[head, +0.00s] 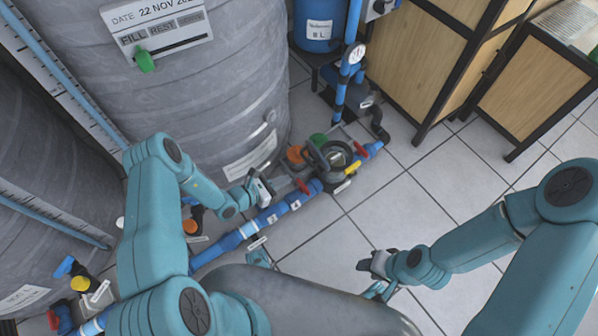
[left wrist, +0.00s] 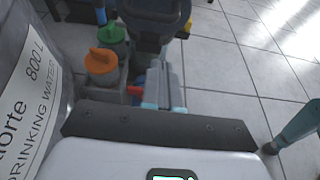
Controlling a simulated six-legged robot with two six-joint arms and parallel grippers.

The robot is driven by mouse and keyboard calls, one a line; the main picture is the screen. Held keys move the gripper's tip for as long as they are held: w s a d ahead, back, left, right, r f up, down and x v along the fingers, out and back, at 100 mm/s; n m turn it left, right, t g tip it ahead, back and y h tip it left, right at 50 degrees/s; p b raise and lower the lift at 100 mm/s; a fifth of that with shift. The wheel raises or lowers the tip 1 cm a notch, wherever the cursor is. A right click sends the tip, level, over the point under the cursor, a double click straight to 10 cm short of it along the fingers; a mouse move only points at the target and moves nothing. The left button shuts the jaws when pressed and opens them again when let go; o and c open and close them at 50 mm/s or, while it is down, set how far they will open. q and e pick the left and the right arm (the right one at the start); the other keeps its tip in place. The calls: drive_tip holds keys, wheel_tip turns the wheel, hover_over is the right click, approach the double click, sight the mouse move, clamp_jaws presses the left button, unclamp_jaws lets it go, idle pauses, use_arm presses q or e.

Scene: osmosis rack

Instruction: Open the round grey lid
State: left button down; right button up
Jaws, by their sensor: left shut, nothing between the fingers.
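The round grey lid (head: 337,154) shows in the head view as a dark ring with a raised loop on its left, on a grey housing in the blue pipe line. I cannot tell whether it is open or closed. In the left wrist view a dark grey housing (left wrist: 152,18) fills the top, partly cut off, just beyond the fingers. My left gripper (head: 265,189) is shut and empty, to the lower left of the lid and apart from it. My right gripper (head: 374,264) is over the floor to the lower right, away from the lid; its jaws are unclear.
A large grey tank (head: 215,95) stands behind and left of the pipe. Orange (left wrist: 101,62) and green (left wrist: 112,33) caps lie close to my left gripper. Red valve handles (head: 304,187) and a yellow handle (head: 353,167) flank the housing. Tiled floor (head: 405,205) is clear to the right.

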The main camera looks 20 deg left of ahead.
use_arm(q)
drive_tip(key=w+d+b, duration=0.1)
drive_tip(key=w+d, duration=0.3)
drive_tip(key=w, duration=0.1)
drive_tip(key=shift+r, duration=0.3)
drive_tip(key=shift+w+d, duration=0.1)
drive_tip(key=shift+w+d+r+g+y+p, duration=0.4)
drive_tip(key=shift+w+d+r+p, duration=0.3)
drive_tip(key=shift+r+p, duration=0.4)
drive_tip(key=shift+a+f, duration=0.1)
drive_tip(key=shift+f, duration=0.1)
